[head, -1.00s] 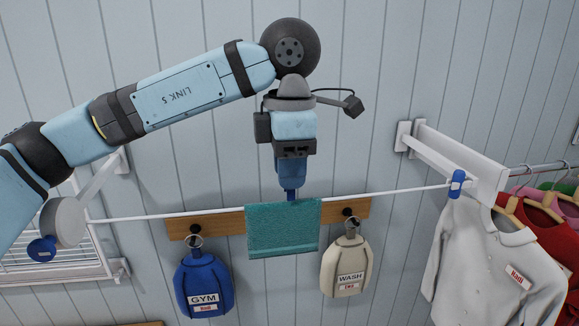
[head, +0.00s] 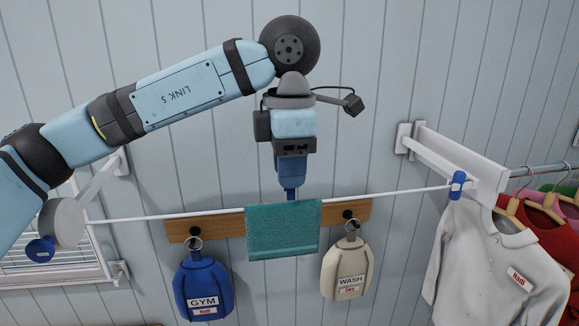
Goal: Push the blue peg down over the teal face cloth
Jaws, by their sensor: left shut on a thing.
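The teal face cloth (head: 282,232) hangs folded over the white line (head: 180,214) in the middle of the head view. My left gripper (head: 291,188) points straight down just above the cloth's top edge, right of the cloth's middle. It is shut on the blue peg (head: 292,195), of which only a small lower part shows under the fingers. The peg's lower end is at the line and the cloth's top edge; I cannot tell how far it sits over them. My right gripper is not in view.
A blue GYM bag (head: 203,285) and a beige WASH bag (head: 347,268) hang from a wooden rail (head: 335,212) behind the line. A blue clip (head: 457,185) sits at the line's right end. A white shirt (head: 492,255) and other clothes hang at right.

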